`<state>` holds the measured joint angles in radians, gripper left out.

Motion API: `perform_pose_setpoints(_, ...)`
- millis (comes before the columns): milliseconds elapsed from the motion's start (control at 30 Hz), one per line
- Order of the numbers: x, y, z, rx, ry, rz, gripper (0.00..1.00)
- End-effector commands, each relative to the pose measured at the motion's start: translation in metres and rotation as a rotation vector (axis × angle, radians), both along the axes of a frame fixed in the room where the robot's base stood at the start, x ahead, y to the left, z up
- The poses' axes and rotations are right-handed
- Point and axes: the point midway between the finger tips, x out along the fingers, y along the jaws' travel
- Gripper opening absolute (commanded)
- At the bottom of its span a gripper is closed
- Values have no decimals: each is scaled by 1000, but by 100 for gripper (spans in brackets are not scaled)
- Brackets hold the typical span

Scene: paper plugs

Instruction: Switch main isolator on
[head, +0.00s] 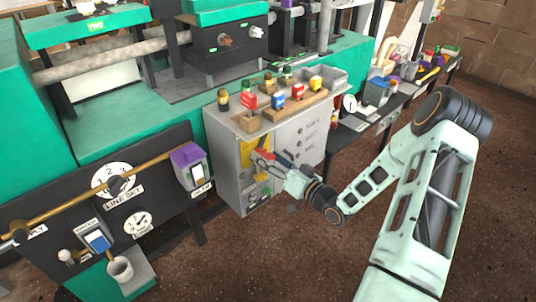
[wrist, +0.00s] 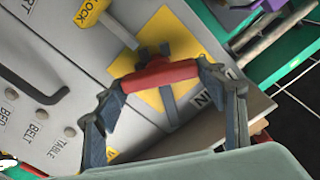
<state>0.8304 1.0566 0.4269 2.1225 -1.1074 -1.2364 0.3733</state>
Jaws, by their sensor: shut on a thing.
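The main isolator has a red handle (wrist: 158,77) on a grey lever, in front of a yellow plate (wrist: 151,28) on the grey cabinet. Part of a label, "IN", shows beside it. In the wrist view, my gripper (wrist: 163,74) has one finger at each end of the red handle and is shut on it. The lever's grey stem (wrist: 169,104) runs below the handle. In the head view, my gripper (head: 270,159) is at the cabinet front, by the red handle (head: 262,154); the fingers partly cover the isolator there.
A yellow lock tag (wrist: 88,12) hangs near the handle. Knobs labelled BED, BELT and TABLE (wrist: 69,132) are on the cabinet (head: 225,160) face. Several coloured plugs stand on its top. A dark panel with dials (head: 112,180) is at left; open floor lies in front.

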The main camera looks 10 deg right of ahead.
Motion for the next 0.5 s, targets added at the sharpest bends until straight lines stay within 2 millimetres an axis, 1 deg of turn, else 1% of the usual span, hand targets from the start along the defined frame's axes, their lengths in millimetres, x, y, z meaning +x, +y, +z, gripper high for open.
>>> perform_pose_setpoints(500, 1, -2, 0, 426, 245, -1, 21)
